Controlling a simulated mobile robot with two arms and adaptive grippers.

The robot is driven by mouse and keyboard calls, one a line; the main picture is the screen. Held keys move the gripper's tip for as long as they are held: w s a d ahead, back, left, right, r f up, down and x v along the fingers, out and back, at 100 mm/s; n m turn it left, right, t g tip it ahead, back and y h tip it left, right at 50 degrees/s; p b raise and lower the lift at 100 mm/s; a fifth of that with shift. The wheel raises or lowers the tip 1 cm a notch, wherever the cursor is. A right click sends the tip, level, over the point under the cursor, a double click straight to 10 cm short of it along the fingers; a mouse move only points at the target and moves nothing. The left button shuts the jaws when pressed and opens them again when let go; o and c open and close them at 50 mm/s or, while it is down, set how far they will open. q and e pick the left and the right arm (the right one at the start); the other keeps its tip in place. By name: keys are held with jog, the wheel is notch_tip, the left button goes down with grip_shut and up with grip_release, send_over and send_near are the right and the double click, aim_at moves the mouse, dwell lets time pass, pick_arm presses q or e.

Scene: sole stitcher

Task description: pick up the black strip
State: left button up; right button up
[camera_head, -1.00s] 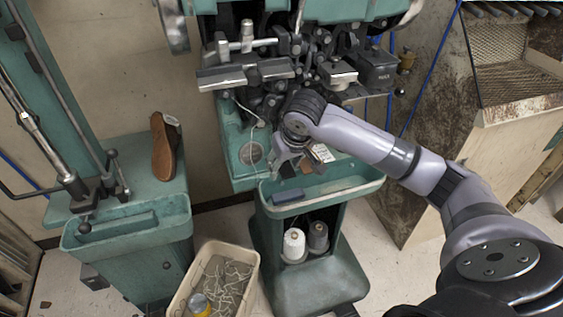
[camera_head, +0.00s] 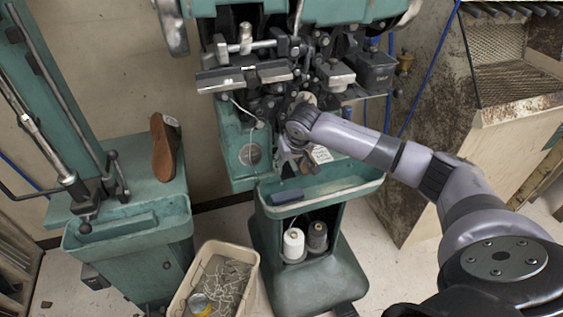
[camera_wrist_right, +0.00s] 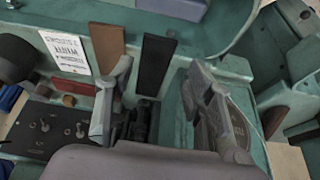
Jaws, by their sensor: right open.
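The black strip (camera_wrist_right: 155,62) shows in the right wrist view, lying flat on the green machine surface. My right gripper (camera_wrist_right: 159,72) is open and empty, with one finger to the left of the strip and one to the right. I cannot tell how high the fingertips are above it. In the head view my right gripper (camera_head: 292,158) is below the stitcher's dark mechanism, and I cannot make out the strip there. My left gripper is not in view.
A brown strip (camera_wrist_right: 108,45) and a printed paper (camera_wrist_right: 66,52) lie left of the black strip. A blue-grey block (camera_head: 287,197) sits in the green tray (camera_head: 350,186). The stitcher's mechanism (camera_head: 245,77) crowds the space above.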

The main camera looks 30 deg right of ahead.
aim_at(287, 173)
jog(key=shift+p+x, duration=0.35)
jog(key=shift+x, duration=2.4)
jog(key=shift+s+d, duration=0.1)
jog(key=shift+s, duration=0.15)
jog(key=shift+c, duration=0.2)
jog(key=c, duration=0.9)
